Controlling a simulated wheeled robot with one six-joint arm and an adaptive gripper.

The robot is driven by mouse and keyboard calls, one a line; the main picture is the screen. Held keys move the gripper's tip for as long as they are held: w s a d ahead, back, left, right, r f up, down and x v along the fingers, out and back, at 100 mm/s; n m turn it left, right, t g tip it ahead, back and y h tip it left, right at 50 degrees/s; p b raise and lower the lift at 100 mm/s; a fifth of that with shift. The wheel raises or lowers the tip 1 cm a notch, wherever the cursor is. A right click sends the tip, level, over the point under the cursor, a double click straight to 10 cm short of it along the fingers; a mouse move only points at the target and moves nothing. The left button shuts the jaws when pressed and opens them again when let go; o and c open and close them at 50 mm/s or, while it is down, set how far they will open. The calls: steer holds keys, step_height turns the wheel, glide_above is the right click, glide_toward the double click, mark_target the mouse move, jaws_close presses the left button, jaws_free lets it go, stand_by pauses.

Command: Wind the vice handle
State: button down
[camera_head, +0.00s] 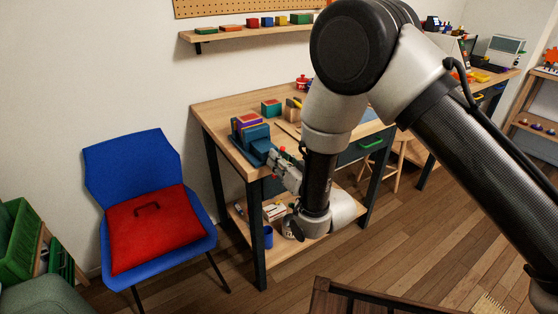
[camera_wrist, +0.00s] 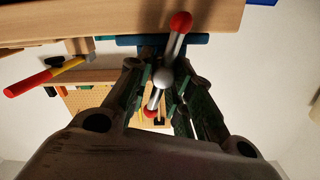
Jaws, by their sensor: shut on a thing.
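The blue vice (camera_head: 257,142) sits at the left front edge of the wooden workbench (camera_head: 222,109). In the wrist view its blue body (camera_wrist: 196,39) shows behind the bench edge. The vice handle is a silver bar (camera_wrist: 171,50) with red ball ends and a round grey hub (camera_wrist: 163,76), tilted from upper right to lower left. One red end (camera_head: 282,149) shows in the head view. My gripper (camera_head: 277,163) reaches the vice from the front right. In the wrist view my gripper (camera_wrist: 161,75) is shut on the handle, with its fingers either side of the hub.
A blue chair (camera_head: 128,153) with a red bag (camera_head: 157,232) stands left of the bench. A lower shelf holds a blue mug (camera_head: 268,236). A red-handled tool (camera_wrist: 29,83) shows in the wrist view.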

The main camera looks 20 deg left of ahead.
steer(key=m, duration=0.3)
steer(key=shift+w+d+f+m, duration=0.1)
steer(key=shift+m, duration=0.3)
steer(key=m, duration=0.3)
steer(key=shift+w+d+f+m, duration=0.1)
steer(key=shift+m, duration=0.2)
steer(key=m, duration=0.3)
steer(key=shift+f+m, duration=0.15)
steer(key=shift+m, duration=0.25)
steer(key=m, duration=0.3)
steer(key=shift+w+f, duration=0.1)
steer(key=shift+f, duration=0.1)
steer(key=c, duration=1.5)
jaws_free()
steer(key=shift+d, duration=0.1)
